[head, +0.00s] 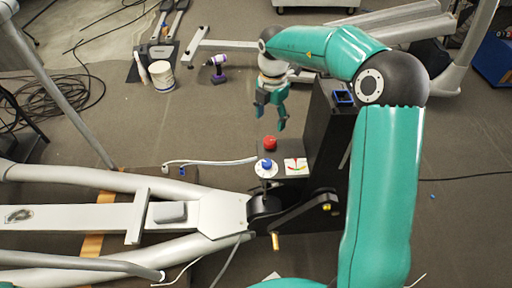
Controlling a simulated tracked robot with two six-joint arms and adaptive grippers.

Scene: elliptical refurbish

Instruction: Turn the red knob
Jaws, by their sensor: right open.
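The red knob (270,143) stands on a small dark panel (292,158) attached to the machine, near the middle of the head view. A blue knob (267,163) on a white disc sits just in front of it. A white dial plate with red marks (296,166) lies to the right of the blue knob. My right gripper (270,118) points down, open and empty, above and behind the red knob in the picture, apart from it. My left gripper is not in view.
The elliptical's grey frame (100,217) fills the lower left. A black upright housing (328,140) stands right beside the panel. A purple drill (217,70) and a white bucket (162,76) are on the floor behind. Cables (60,105) lie at the left.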

